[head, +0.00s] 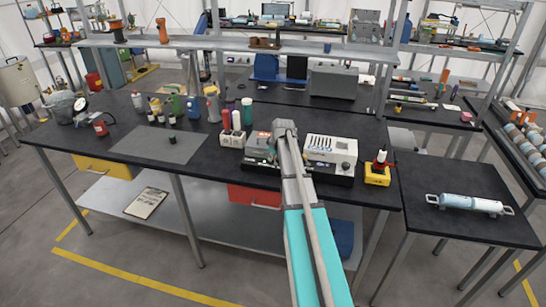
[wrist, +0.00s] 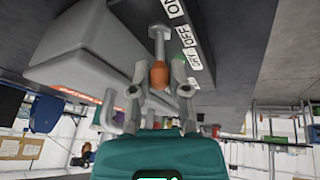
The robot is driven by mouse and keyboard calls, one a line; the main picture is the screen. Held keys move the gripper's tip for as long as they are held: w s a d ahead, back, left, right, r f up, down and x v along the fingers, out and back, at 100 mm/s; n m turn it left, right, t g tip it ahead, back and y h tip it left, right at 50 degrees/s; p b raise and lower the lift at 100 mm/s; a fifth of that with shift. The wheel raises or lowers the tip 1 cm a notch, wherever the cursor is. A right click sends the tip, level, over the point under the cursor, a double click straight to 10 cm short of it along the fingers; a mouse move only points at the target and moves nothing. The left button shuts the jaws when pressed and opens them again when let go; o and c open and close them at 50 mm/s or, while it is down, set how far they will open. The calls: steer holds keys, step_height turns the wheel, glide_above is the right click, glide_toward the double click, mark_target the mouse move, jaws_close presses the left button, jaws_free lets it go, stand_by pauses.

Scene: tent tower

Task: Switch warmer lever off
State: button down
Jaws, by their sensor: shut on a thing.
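The lever (wrist: 158,47) shows in the wrist view as a pale shaft with an orange knob (wrist: 159,74) at its end. My gripper (wrist: 162,85) has its two fingers on either side of the knob and is shut on it. A dark strip with white labels runs beside the lever; an ON label (wrist: 174,8) and an OFF label (wrist: 183,36) can be read, with a third label beyond. The grey warmer body (wrist: 95,58) fills the upper left. In the head view my arm reaches over the bench to the warmer (head: 262,150), and hides the lever and fingers.
A white box-shaped unit (head: 331,150) sits right of my arm on the black bench (head: 205,155). A yellow box (head: 377,176) stands near the right edge. Bottles (head: 193,108) stand left of the arm. A side table (head: 465,220) carries a light-blue cylinder (head: 470,203).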

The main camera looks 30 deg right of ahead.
steer(key=shift+w+a, duration=0.1)
steer(key=shift+w+a+f+g+h, duration=0.15)
steer(key=shift+f+g+h, duration=0.05)
steer(key=shift+g+h, duration=0.55)
steer(key=c, duration=0.9)
jaws_free()
steer(key=shift+o, duration=0.2)
steer(key=shift+t+y, duration=0.25)
